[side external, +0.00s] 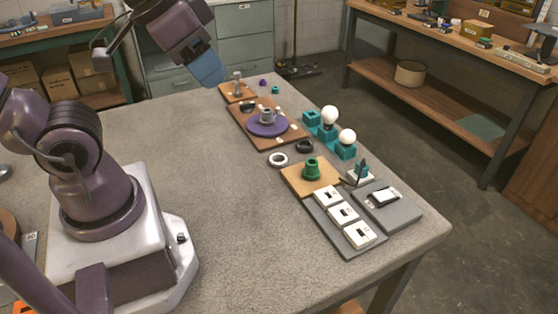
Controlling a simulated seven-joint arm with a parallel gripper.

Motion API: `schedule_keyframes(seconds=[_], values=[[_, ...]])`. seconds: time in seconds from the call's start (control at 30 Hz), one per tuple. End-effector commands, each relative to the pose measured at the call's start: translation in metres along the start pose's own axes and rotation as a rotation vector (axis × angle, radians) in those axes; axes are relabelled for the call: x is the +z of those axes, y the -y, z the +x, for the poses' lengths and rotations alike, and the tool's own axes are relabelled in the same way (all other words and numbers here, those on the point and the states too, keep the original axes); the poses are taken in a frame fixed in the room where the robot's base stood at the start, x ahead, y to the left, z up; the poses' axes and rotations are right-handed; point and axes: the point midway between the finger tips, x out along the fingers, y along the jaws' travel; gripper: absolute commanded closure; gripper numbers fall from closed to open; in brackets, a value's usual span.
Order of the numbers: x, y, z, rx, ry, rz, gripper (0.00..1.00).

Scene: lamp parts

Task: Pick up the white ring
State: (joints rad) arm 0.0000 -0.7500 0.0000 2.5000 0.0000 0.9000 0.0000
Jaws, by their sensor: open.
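The white ring (278,159) lies flat on the grey table, left of a black ring (304,146) and apart from it. Its dark centre hole shows. My gripper (212,80) is at the upper left, raised above the far part of the table and well away from the ring. Its blue end points down and to the right. The gap between the fingers is too small to make out, and nothing shows held in it.
A wooden board with a purple disc (268,128) stands behind the ring. A board with a green part (312,168) is in front, near white blocks (343,215) on a grey tray. Teal holders with white bulbs (329,116) stand to the right. The table's left-middle is clear.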

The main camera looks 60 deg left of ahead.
Motion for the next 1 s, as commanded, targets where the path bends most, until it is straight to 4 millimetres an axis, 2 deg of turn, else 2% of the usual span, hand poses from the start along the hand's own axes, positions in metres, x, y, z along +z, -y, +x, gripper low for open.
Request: schedule_keyframes(seconds=[0.03, 0.13, 0.17, 0.47, 0.6, 0.77, 1.0], values=[[0.0, 0.0, 0.0, 0.0, 0.0, 0.0, 0.46], [0.0, 0.0, 0.0, 0.0, 0.0, 0.0, 0.23], [0.0, 0.0, 0.0, 0.0, 0.0, 0.0, 0.2], [0.001, 0.002, 0.003, -0.005, 0.016, -0.009, 0.2], [0.002, 0.009, 0.024, -0.015, 0.121, -0.043, 0.2], [-0.013, 0.027, 0.06, -0.026, 0.272, -0.155, 0.2], [-0.037, 0.065, 0.13, -0.1, 0.432, -0.553, 0.2]])
